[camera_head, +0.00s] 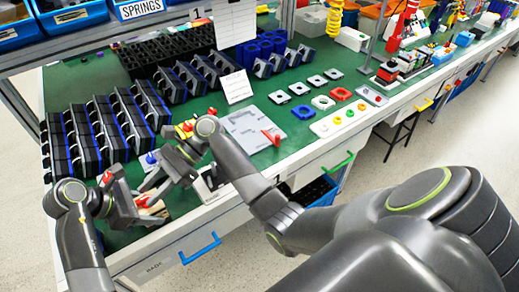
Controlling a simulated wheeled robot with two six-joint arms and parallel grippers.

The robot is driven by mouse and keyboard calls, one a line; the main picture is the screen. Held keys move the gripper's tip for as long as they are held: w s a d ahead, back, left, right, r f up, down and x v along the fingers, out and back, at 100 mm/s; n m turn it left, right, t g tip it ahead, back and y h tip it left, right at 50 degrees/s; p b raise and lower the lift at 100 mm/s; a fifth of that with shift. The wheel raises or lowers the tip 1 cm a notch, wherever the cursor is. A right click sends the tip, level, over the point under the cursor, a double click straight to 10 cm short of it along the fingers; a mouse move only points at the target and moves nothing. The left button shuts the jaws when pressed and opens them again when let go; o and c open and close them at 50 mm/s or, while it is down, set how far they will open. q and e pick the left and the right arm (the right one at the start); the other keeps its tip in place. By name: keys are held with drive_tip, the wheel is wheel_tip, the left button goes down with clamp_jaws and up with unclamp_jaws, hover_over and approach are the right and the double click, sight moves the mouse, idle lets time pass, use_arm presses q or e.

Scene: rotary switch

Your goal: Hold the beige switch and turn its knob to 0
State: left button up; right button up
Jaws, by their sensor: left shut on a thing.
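The beige switch (153,208) shows as a small pale piece with some red on it, partly covered by dark fingers. My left gripper (138,204) is shut on it near the front left edge of the bench. The knob's position is too small to read. My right gripper (158,181) reaches in from the right, just above and beside the switch, with its fingers directed toward it. I cannot tell whether its fingers are apart or touch the knob.
Rows of black and blue bins (110,130) stand on the green bench top (185,112) to the left. A grey plate (247,130) with a red piece lies right of the grippers. Several coloured switch parts (322,102) lie further right. A white panel (212,187) is close to my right gripper.

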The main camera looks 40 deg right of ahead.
drive_tip(key=shift+s+m+t, duration=0.25)
drive_tip(key=shift+m+t, duration=0.55)
drive_tip(key=shift+t, duration=0.1)
drive_tip(key=v, duration=1.2)
drive_tip(key=d+f+m+t+h, duration=0.2)
drive_tip(key=d+t, duration=0.2)
drive_tip(key=d, duration=0.1)
drive_tip(key=d+f+m+t+h, duration=0.1)
drive_tip(key=d+f+m+t, duration=0.2)
drive_tip(key=d, duration=0.3)
drive_tip(key=d+f+m+t+h, duration=0.2)
drive_tip(key=d+m+t, duration=0.1)
drive_tip(key=d+t, duration=0.2)
drive_tip(key=shift+s+d+f+h, duration=0.15)
drive_tip(key=shift+d+f, duration=0.05)
drive_tip(key=shift+d, duration=0.15)
drive_tip(key=shift+s+d+f+h, duration=0.1)
drive_tip(key=shift+d+f+h, duration=0.1)
drive_tip(key=shift+d, duration=0.2)
drive_tip(key=shift+s+d+m+t+h, duration=0.25)
drive_tip(key=shift+s+d+m+t, duration=0.15)
drive_tip(key=shift+d+m, duration=0.15)
drive_tip(key=shift+a, duration=0.1)
